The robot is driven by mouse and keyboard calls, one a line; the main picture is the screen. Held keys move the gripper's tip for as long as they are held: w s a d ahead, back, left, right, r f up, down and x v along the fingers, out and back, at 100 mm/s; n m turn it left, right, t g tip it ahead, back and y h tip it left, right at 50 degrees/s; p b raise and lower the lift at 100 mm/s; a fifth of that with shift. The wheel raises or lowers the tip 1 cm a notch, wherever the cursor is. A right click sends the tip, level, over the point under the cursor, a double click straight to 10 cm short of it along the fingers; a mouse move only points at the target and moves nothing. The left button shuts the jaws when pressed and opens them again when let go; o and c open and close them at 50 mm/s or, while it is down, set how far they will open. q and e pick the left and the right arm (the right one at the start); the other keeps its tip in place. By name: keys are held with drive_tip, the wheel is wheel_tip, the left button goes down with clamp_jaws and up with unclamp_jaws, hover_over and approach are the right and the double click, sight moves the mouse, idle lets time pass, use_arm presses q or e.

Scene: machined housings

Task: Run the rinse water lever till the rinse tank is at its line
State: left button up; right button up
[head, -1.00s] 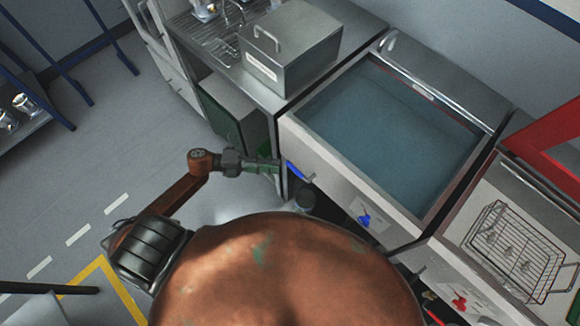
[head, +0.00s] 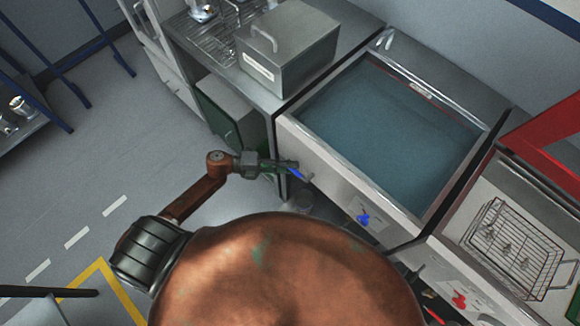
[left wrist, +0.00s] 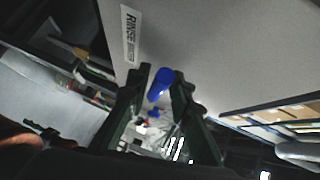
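The rinse tank (head: 352,185) is a wide steel basin with a pale front. Blue-grey water (head: 390,130) fills much of it, and a thin red line (head: 455,108) runs along its far inner wall, close above the water. The blue rinse water lever (head: 296,173) sticks out below the tank's left front corner. My left gripper (head: 288,166) is at the lever. In the left wrist view the lever (left wrist: 160,84) lies between the two parted fingers (left wrist: 162,88), nearer the right one; firm contact cannot be told. My right gripper is not in view.
A lidded steel box (head: 288,50) stands on the counter left of the tank. A wire basket (head: 515,245) sits in the bay to the right.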

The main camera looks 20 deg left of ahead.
use_arm(q)
clamp_jaws()
idle(0.3)
drive_tip(key=r+m+y+p, duration=0.1)
drive_tip(key=p, duration=0.2)
drive_tip(key=shift+r, duration=0.4)
drive_tip(key=shift+d+r+m+y+p, duration=0.1)
drive_tip(key=shift+m+y+p, duration=0.3)
drive_tip(key=shift+p, duration=0.55)
drive_tip(key=shift+o, duration=1.7)
unclamp_jaws()
